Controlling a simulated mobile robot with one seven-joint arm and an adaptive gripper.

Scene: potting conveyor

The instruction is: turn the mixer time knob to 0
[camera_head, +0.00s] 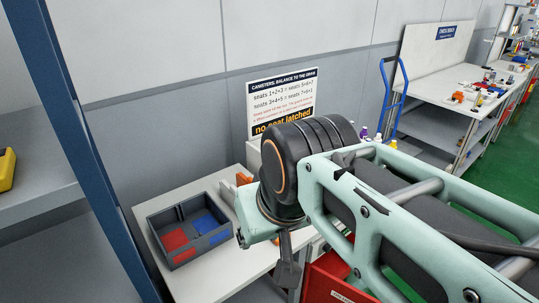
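I see no mixer and no time knob in the head view; my arm covers much of the middle and right, and the knob may be behind it. My mint-green and black arm reaches in from the lower right. A dark grey part that looks like my gripper (287,272) hangs below the arm's end, in front of the white table's right part. Its fingers cannot be made out clearly, and I see nothing held in it.
A white table (187,188) holds a dark grey tray (163,225) with red and blue patches inside. A sign (283,92) reading "no seat latched" stands behind. A blue post (88,150) rises at left. A blue hand truck (393,100) and a cluttered workbench (430,85) stand back right.

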